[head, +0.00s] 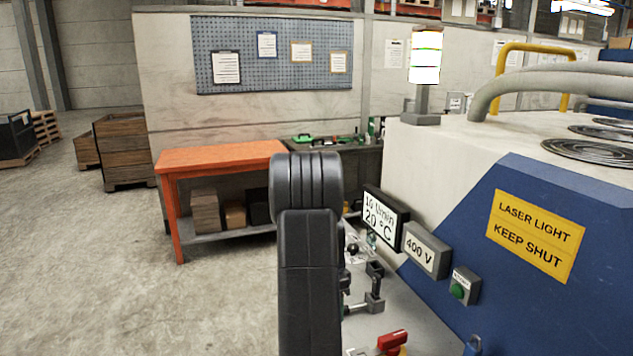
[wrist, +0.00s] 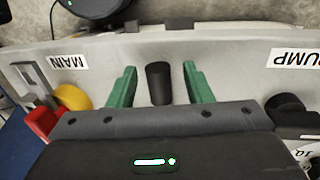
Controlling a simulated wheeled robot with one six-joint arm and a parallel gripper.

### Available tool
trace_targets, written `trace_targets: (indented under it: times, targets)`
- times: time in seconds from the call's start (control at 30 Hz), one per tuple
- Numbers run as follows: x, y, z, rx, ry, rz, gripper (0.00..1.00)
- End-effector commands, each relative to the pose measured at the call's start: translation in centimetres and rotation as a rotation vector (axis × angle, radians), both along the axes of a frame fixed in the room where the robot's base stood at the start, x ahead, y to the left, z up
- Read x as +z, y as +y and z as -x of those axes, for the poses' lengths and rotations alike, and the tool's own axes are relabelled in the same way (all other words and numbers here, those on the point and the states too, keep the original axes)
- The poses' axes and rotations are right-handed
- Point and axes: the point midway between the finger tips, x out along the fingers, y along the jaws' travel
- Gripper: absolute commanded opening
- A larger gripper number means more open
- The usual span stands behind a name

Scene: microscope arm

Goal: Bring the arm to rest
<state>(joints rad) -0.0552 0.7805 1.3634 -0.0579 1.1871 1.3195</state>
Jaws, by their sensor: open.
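My gripper (wrist: 159,69) shows in the wrist view with its two green fingers spread wide apart. A short black cylinder (wrist: 160,84) appears between the fingers, with a gap on each side, so the gripper is not shut on it. In the head view my arm stands upright as a black link in the middle foreground. The gripper itself cannot be made out there.
A light grey panel with MAIN (wrist: 68,62) and PUMP (wrist: 294,59) labels lies below the gripper. A red-and-yellow handle (wrist: 70,98) and a black knob (wrist: 285,103) flank it. The blue-white machine (head: 590,215) stands right; an orange bench (head: 215,157) stands behind.

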Motion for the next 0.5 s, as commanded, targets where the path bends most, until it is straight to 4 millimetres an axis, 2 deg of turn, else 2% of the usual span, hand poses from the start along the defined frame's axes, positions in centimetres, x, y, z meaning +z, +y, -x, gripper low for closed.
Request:
trace_targets:
  times: [0.33,0.5]
  targets:
    - [0.11,-0.01,-0.01,0.002,0.0,0.0,0.46]
    - [0.95,0.07,-0.24,0.0,-0.002,0.0,0.46]
